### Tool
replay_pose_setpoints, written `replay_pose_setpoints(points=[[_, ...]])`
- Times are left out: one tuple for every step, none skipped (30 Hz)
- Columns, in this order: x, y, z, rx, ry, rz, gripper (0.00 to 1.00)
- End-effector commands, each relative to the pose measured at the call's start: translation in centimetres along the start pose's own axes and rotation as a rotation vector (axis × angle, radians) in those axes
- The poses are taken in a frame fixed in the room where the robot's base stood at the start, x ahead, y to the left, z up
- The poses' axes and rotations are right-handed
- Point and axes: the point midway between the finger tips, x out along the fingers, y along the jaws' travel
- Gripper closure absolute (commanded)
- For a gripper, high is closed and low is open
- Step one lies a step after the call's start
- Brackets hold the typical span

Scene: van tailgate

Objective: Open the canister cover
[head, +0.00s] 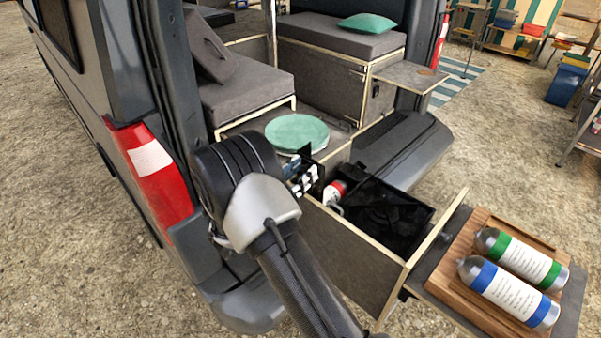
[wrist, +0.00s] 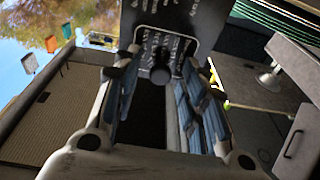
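A dark panel (wrist: 180,22) with white printing fills the top middle of the wrist view, and a round black knob (wrist: 160,73) stands out below the printing. I cannot tell whether this panel is the canister cover. My gripper (wrist: 157,62) is open, with its blue-padded fingers on either side of the knob and visible gaps to it. In the head view my gripper (head: 309,183) is at the left end of the open drawer (head: 348,255). A red and white canister (head: 336,190) lies just right of the fingers, partly hidden.
Two silver cylinders, one green-banded (head: 523,258) and one blue-banded (head: 508,293), lie on a wooden board (head: 462,248) at right. A round teal disc (head: 297,131) lies on the van floor behind my gripper. Van side and red tail light (head: 158,172) stand close left.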

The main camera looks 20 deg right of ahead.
Motion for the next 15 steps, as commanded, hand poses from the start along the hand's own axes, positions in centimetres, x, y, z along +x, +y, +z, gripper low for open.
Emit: replay_pose_setpoints(points=[[-0.1,0.0,0.0,0.0,0.0,0.0,0.61],[-0.1,0.0,0.0,0.0,0.0,-0.001,0.61],[-0.4,-0.1,0.0,0.0,0.0,-0.001,0.61],[-0.6,-0.1,0.0,0.0,0.0,-0.002,0.61],[-0.9,-0.1,0.0,0.0,0.0,-0.002,0.61],[-1.5,-0.1,0.0,0.0,0.0,-0.003,0.61],[-2.0,-0.1,0.0,0.0,0.0,-0.004,0.61],[-2.6,-0.1,0.0,0.0,0.0,-0.005,0.61],[-3.5,-0.1,0.0,0.0,-0.001,-0.006,0.61],[-4.1,-0.1,0.0,0.0,-0.001,-0.006,0.61],[-4.8,-0.1,0.0,-0.001,0.0,-0.006,0.61],[-5.7,-0.1,0.0,-0.001,0.001,-0.006,0.61],[-6.4,-0.1,0.0,-0.001,0.0,-0.006,0.61],[-7.0,-0.1,0.0,-0.001,0.0,-0.006,0.61],[-7.8,-0.1,0.0,-0.001,0.0,-0.005,0.61]])
